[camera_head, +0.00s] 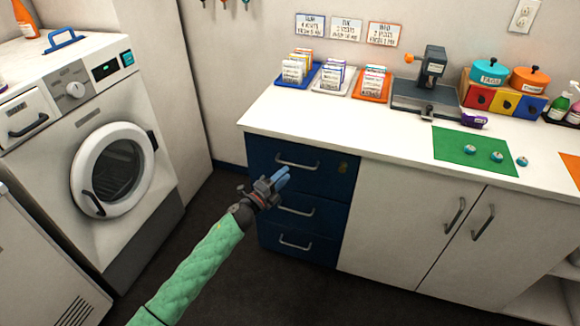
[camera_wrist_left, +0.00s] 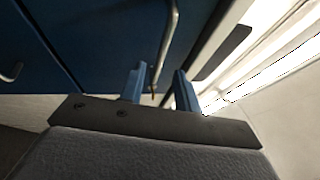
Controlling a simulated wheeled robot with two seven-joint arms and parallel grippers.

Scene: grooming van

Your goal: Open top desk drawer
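The top desk drawer (camera_head: 318,179) is the highest of three blue drawers under the white counter. It is closed, with a curved metal handle (camera_head: 297,163) and a brass-coloured lock at its upper right. My left gripper (camera_head: 280,178) is in front of the drawer, just below the handle's left part. In the left wrist view its two blue fingers (camera_wrist_left: 160,88) are apart, and a metal handle (camera_wrist_left: 172,40) runs down to the gap between them. I cannot tell whether they touch it. My right gripper is not in view.
The middle drawer (camera_head: 322,215) and bottom drawer (camera_head: 296,245) are closed below. A white cabinet (camera_head: 400,210) adjoins on the right. A washing machine (camera_head: 85,130) stands at the left, with dark floor (camera_head: 215,205) between. Trays and a label press (camera_head: 428,85) sit on the counter.

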